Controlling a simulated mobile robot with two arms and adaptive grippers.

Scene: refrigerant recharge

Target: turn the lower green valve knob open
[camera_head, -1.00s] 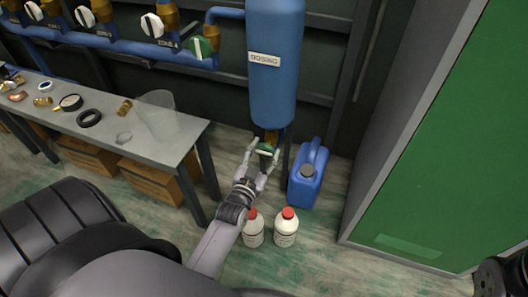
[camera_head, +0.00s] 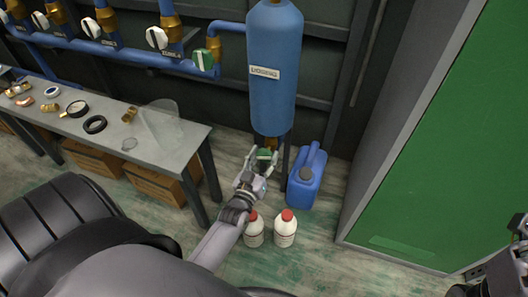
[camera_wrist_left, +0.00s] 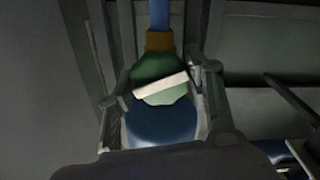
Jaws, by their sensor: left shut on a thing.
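The lower green valve knob (camera_head: 264,155) sits under the blue tank (camera_head: 272,90). In the left wrist view the green knob (camera_wrist_left: 160,68) has a white bar across its face, tilted up to the right. My left gripper (camera_head: 262,160) is shut on this knob, with one finger on each side of it. Its fingers also show in the left wrist view (camera_wrist_left: 162,98). Part of my right arm shows at the right edge of the head view, but its fingertips cannot be made out. An upper green knob (camera_head: 204,61) is on the pipe left of the tank.
Two white bottles with red caps (camera_head: 285,232) stand on the floor beside my left forearm. A blue jerrycan (camera_head: 306,182) stands right of the knob. A workbench (camera_head: 185,145) with fittings is at left, and a green panel (camera_head: 455,150) at right.

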